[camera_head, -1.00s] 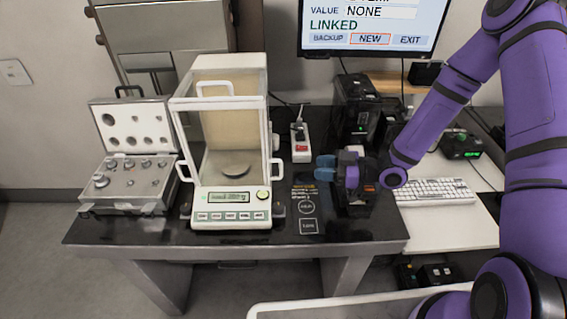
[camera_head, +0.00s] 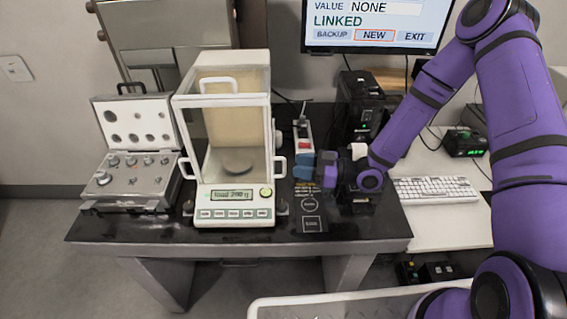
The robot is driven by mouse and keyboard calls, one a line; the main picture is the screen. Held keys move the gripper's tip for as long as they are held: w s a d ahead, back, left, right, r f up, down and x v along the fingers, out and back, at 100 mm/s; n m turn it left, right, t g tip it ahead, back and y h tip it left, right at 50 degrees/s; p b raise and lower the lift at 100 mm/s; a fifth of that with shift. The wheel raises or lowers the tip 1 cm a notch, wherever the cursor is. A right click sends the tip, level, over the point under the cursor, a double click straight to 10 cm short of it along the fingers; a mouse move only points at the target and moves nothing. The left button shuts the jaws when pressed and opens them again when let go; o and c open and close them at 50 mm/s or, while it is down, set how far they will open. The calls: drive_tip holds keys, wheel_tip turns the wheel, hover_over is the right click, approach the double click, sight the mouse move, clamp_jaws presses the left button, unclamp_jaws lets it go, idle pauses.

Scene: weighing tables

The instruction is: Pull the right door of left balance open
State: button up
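The left balance (camera_head: 236,214) stands on the dark table with a glass draft shield and a round pan inside. Its right door shows edge-on as the right glass side, with a white loop handle (camera_head: 281,167) sticking out to the right. The door looks closed. My gripper (camera_head: 303,166) is just right of this handle, with blue fingertips pointing left toward it. The two fingertips appear slightly apart, with nothing seen between them. A small space shows between fingertips and handle. The left door's handle (camera_head: 186,168) is on the other side.
An open case of weights (camera_head: 132,178) stands left of the balance. A power strip (camera_head: 303,134) lies behind my gripper, with a black box (camera_head: 360,110) to its right. A black pad (camera_head: 308,208) lies in front. A keyboard (camera_head: 435,190) is on the white table at right.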

sight(284, 161)
drive_tip(key=shift+x, duration=2.6)
drive_tip(key=shift+c, duration=0.5)
clamp_jaws()
